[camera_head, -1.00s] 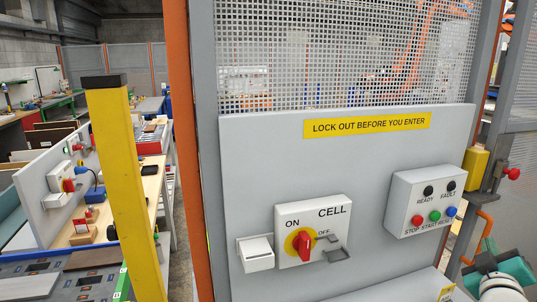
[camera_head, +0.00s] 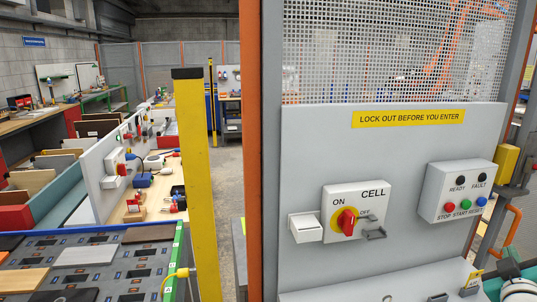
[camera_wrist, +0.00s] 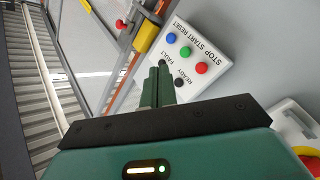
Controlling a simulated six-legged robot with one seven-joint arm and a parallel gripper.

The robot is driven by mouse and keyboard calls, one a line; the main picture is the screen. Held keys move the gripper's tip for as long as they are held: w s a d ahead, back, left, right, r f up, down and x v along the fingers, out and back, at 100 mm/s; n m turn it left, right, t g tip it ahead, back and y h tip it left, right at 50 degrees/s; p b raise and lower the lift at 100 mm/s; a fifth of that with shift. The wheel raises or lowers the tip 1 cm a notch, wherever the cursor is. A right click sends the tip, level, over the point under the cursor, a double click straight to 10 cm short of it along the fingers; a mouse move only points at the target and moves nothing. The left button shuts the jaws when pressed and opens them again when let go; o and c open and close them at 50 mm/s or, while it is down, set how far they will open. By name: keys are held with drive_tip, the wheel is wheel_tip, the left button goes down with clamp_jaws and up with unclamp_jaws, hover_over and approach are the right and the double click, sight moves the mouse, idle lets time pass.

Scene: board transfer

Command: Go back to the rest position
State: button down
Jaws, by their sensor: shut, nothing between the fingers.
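My gripper (camera_wrist: 158,82) shows in the wrist view with its two green fingers together and nothing between them. The fingertips appear in front of the grey button box (camera_wrist: 183,62), near its READY and FAULT lamps; I cannot tell the gap. In the head view, part of my arm shows at the lower right corner, and the gripper fingers are not visible there. The button box (camera_head: 461,188) is on the grey panel (camera_head: 305,160), right of the CELL switch box (camera_head: 367,198) with its red handle (camera_head: 346,221) on a yellow disc.
A yellow post (camera_head: 196,180) and an orange upright (camera_head: 251,150) stand left of the panel. A bench with boards and a grey tabletop (camera_head: 60,238) fill the left. Wire mesh (camera_head: 395,50) rises above the panel. Bare floor shows between post and orange upright.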

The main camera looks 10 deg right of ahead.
drive_tip(key=w+a+f+m+g+y, duration=0.1)
drive_tip(key=w+a+f+g+y, duration=0.15)
drive_tip(key=a, duration=0.65)
drive_tip(key=w+a+f+m+g+y, duration=0.1)
drive_tip(key=w+a+y, duration=0.25)
drive_tip(key=a, duration=0.55)
drive_tip(key=s+a+f+g+y, duration=0.1)
drive_tip(key=s+a+g+y, duration=0.1)
drive_tip(key=s+a, duration=0.4)
drive_tip(key=s+a+f+g+y, duration=0.2)
drive_tip(key=s+a, duration=0.4)
drive_tip(key=a, duration=0.8)
drive_tip(key=shift+s+n+g+y, duration=0.2)
drive_tip(key=shift+n+g+y, duration=0.1)
drive_tip(key=shift+g+y, duration=0.35)
